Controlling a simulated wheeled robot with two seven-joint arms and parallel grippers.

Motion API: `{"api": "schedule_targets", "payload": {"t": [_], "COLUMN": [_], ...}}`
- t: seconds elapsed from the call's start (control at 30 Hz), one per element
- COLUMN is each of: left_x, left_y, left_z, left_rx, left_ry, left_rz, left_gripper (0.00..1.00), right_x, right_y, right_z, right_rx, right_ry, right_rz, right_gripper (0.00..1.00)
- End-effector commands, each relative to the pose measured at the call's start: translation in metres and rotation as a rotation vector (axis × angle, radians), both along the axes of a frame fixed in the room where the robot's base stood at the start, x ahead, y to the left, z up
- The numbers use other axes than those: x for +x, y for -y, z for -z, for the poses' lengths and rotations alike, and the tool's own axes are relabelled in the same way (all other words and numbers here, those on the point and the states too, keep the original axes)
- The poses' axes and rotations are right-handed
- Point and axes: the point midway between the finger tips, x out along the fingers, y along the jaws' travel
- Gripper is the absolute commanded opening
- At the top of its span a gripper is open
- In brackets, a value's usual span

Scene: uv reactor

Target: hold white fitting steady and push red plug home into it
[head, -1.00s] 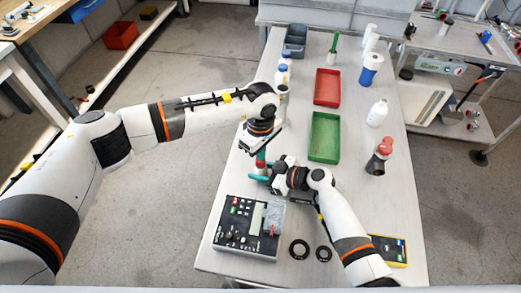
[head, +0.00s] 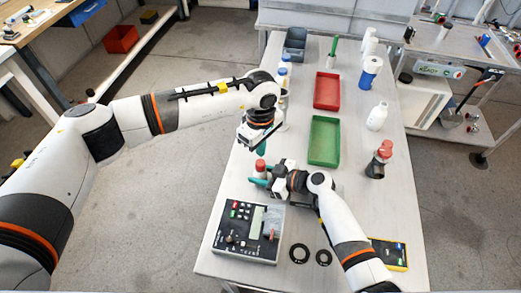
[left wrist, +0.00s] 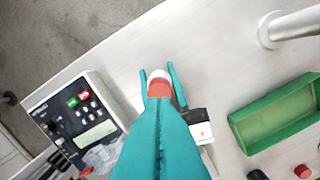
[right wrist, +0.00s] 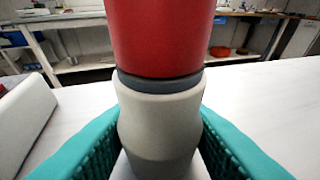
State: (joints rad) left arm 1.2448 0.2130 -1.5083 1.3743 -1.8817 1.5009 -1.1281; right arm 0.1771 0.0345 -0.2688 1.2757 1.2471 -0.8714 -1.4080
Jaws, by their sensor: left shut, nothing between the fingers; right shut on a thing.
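The white fitting (right wrist: 160,125) stands upright between the teal fingers of my right gripper (head: 261,182), which is shut on it. The red plug (right wrist: 165,35) sits upright on top of the fitting, with a dark grey band (right wrist: 160,85) between red and white. How deep the plug sits inside is hidden. In the head view the red plug (head: 260,164) shows above the right fingers. My left gripper (head: 262,148) is shut and empty, just above and apart from the plug. In the left wrist view its teal fingers partly cover the plug (left wrist: 158,89).
A control box (head: 248,232) stands at the near left of the table, with two black rings (head: 300,253) beside it. A green tray (head: 324,140) and a red tray (head: 327,90) lie beyond.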

Motion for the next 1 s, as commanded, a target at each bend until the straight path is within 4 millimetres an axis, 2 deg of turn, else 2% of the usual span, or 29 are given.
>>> {"api": "schedule_targets", "payload": {"t": [0.5, 0.93, 0.97, 1.0], "left_x": [0.000, 0.000, 0.000, 0.000], "left_y": [0.000, 0.000, 0.000, 0.000], "left_z": [-0.030, -0.032, -0.032, -0.032], "left_rx": [0.000, 0.001, 0.001, 0.001], "left_ry": [0.000, -0.001, -0.001, -0.001], "left_rz": [0.000, 0.000, 0.000, 0.000], "left_gripper": [0.00, 0.00, 0.00, 0.00], "right_x": [0.000, 0.000, 0.000, 0.000], "right_y": [0.000, 0.000, 0.000, 0.000], "right_z": [0.000, 0.000, 0.000, 0.000], "right_rx": [0.000, 0.000, 0.000, 0.000], "right_ry": [0.000, 0.000, 0.000, 0.000], "right_rz": [0.000, 0.000, 0.000, 0.000], "right_gripper": [0.14, 0.14, 0.42, 0.48]}}
